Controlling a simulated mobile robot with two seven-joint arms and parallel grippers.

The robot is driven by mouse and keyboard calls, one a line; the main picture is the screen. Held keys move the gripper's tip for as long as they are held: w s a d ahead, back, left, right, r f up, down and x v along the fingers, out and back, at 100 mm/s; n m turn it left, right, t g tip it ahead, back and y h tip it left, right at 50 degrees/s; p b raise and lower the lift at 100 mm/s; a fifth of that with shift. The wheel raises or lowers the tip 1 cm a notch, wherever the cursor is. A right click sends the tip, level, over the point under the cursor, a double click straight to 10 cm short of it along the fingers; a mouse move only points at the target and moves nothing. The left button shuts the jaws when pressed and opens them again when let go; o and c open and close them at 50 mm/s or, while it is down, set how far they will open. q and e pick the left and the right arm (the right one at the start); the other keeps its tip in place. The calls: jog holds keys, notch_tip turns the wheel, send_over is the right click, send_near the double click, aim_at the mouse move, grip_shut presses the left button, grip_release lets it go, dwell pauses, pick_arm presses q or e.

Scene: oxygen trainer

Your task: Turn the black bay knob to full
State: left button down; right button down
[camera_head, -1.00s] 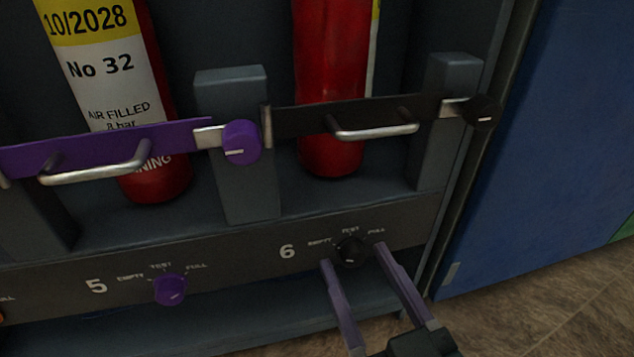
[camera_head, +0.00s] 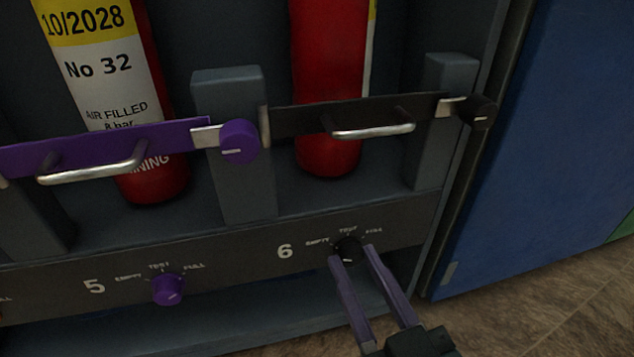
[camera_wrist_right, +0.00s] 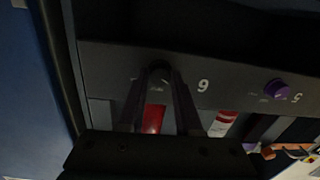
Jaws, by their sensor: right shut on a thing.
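The black bay knob (camera_head: 348,250) sits on the dark panel right of the number 6, under the printed marks EMPTY, TEST and FULL. My right gripper (camera_head: 354,254) has its two purple-grey fingers shut on the knob, one on each side. The white pointer mark on the knob shows near its lower side. In the right wrist view the fingers (camera_wrist_right: 160,80) close around the knob (camera_wrist_right: 159,68), whose face is mostly hidden there. My left gripper is not in view.
A purple knob (camera_head: 168,289) is on the panel at bay 5. Above are a purple latch bar (camera_head: 110,148) and a black latch bar (camera_head: 300,121) with metal handles, across red cylinders (camera_head: 328,90). A blue panel (camera_head: 540,170) stands at the right.

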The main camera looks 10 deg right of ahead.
jog(key=shift+m, duration=0.3)
jog(key=m, duration=0.3)
jog(key=shift+m, duration=0.4)
jog(key=m, duration=0.3)
jog(key=shift+m, duration=0.4)
jog(key=m, duration=0.3)
jog(key=shift+a+m, duration=0.1)
jog(key=shift+m, duration=0.3)
jog(key=m, duration=0.6)
jog(key=shift+m+h, duration=0.3)
jog(key=m, duration=0.4)
jog(key=shift+r+m, duration=0.1)
jog(key=shift+m, duration=0.9)
jog(key=c, duration=0.6)
grip_release()
jog(key=shift+s, duration=0.15)
